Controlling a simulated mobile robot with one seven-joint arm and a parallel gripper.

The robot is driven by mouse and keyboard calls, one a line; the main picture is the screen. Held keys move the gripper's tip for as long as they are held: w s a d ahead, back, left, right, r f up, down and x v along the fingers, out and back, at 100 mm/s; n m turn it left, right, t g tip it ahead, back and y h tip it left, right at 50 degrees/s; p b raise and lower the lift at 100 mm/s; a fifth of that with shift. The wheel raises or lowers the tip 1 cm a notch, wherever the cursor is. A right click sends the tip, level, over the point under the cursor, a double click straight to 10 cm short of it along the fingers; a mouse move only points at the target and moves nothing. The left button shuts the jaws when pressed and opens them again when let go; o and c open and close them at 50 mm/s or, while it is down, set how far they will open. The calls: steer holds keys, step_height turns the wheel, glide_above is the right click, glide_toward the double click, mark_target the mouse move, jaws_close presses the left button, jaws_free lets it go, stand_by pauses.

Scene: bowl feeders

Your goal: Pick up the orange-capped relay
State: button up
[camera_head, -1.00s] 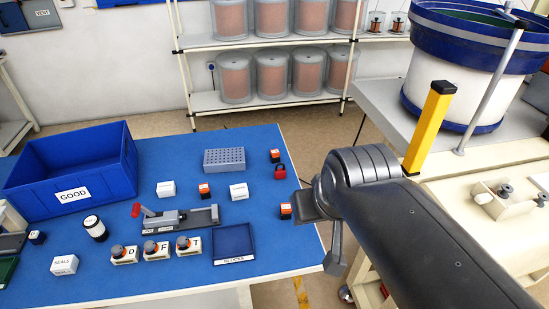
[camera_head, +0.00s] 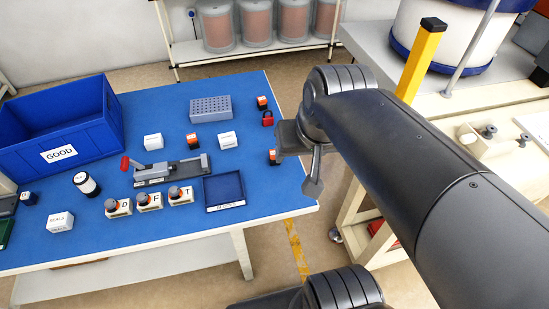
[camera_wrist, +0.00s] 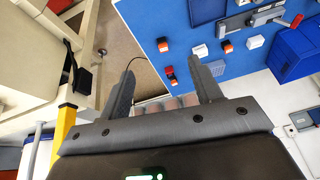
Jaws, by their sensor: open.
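Three orange-capped relays sit on the blue table. Another (camera_head: 193,140) stands between two white boxes, and a third (camera_head: 262,102) is at the far right corner. In the wrist view, the edge relay (camera_wrist: 163,45) appears beyond the gap between my fingers, and the middle relay (camera_wrist: 227,46) is farther right. My gripper (camera_wrist: 163,68) is open and empty, its fingers wide apart.
A red padlock (camera_head: 268,119) is just in front of the far relay. A grey perforated block (camera_head: 210,108), a toggle clamp (camera_head: 172,170), a blue tray (camera_head: 224,190) and the GOOD bin (camera_head: 60,125) stand on the table. A yellow post (camera_head: 421,58) rises at the right.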

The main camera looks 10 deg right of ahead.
steer(key=w+d+f+m+g+y, duration=0.2)
steer(key=w+f+m+g+y, duration=0.3)
steer(key=w+f+m+y, duration=1.05)
steer(key=shift+w+d+f+m+t, duration=0.6)
steer(key=shift+w+d+f, duration=0.5)
steer(key=shift+f, duration=0.85)
steer(key=shift+w+d+f+m+t, duration=0.6)
steer(key=shift+w+d+f, duration=0.25)
steer(key=shift+w+f, duration=0.85)
steer(key=shift+w+d+f+m+t, duration=0.6)
steer(key=shift+w+d+f, duration=0.4)
steer(key=shift+f, duration=1.2)
steer(key=x, duration=0.5)
steer(key=shift+a+f, duration=0.1)
steer(key=shift+f, duration=0.1)
steer(key=c, duration=1.1)
steer(key=shift+c, duration=0.2)
steer(key=shift+r, duration=0.15)
